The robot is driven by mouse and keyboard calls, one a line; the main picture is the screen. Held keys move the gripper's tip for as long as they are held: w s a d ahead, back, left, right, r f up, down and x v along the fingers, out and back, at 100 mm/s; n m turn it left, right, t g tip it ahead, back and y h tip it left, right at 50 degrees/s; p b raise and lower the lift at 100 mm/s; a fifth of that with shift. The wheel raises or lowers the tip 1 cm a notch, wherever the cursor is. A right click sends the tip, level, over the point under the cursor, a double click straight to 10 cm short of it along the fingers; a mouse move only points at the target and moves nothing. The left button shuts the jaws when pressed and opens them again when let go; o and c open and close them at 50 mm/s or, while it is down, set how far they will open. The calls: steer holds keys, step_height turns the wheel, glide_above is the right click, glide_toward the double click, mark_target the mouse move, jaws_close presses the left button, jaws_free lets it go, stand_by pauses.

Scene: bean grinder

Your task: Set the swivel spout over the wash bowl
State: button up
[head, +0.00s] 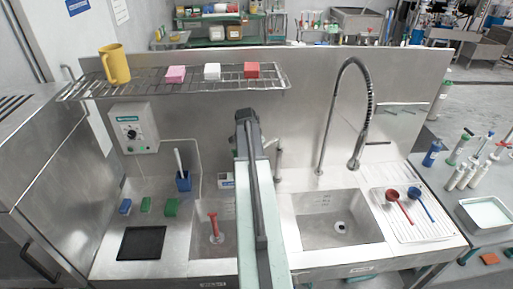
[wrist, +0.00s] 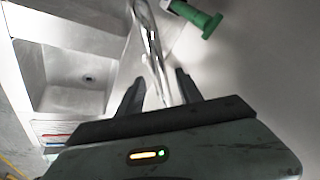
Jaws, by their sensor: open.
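In the wrist view, the shiny metal swivel spout (wrist: 152,48) runs down the picture between the two dark fingers of my gripper (wrist: 157,84). The fingers are open on either side of it; I cannot tell whether either touches it. A steel basin with a drain (wrist: 75,78), apparently the wash bowl, lies to the left of the spout. The spout's lower end is hidden by my gripper. In the head view, a metal tube (head: 278,160), probably the spout, shows just right of my arm, which hides my gripper. A large sink bowl (head: 322,203) is to its right.
A tall spring hose tap (head: 322,130) stands behind the large sink. A smaller basin (head: 200,240) holds a red-handled tool (head: 214,225). A wire shelf (head: 135,84) runs above the left side. A green-ended fitting (wrist: 208,24) lies close right of the spout.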

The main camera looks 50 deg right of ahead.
steer(key=p+v, duration=0.4)
steer(key=v, duration=0.2)
steer(key=shift+p, duration=0.35)
steer(key=shift+r, duration=0.1)
steer(key=w+a+f+n+t+y+b, duration=0.15)
steer(key=w+a+f+b, duration=0.4)
steer(key=a, duration=0.55)
steer(key=w+a+f+n+b, duration=0.3)
steer(key=w+a+f+b, duration=0.25)
steer(key=a, duration=0.45)
steer(key=w+a+f+n+y+b, duration=0.1)
steer(key=w+a+f+n+b, duration=0.1)
steer(key=w+a+f+b, duration=0.65)
steer(key=s+a+f+n+b, duration=0.1)
steer(key=a+f+n, duration=0.1)
steer(key=a, duration=0.6)
steer(key=s+a+f+n+b, duration=0.1)
steer(key=s+a+n, duration=0.1)
steer(key=a, duration=0.6)
steer(key=s+a+f+n+g+y+b, duration=0.2)
steer(key=s+a+f+n+g, duration=0.1)
steer(key=s+a+n, duration=0.6)
steer(key=s+a, duration=0.1)
steer(key=a, duration=0.2)
steer(key=shift+f+n, duration=0.25)
steer(key=shift+n, duration=0.1)
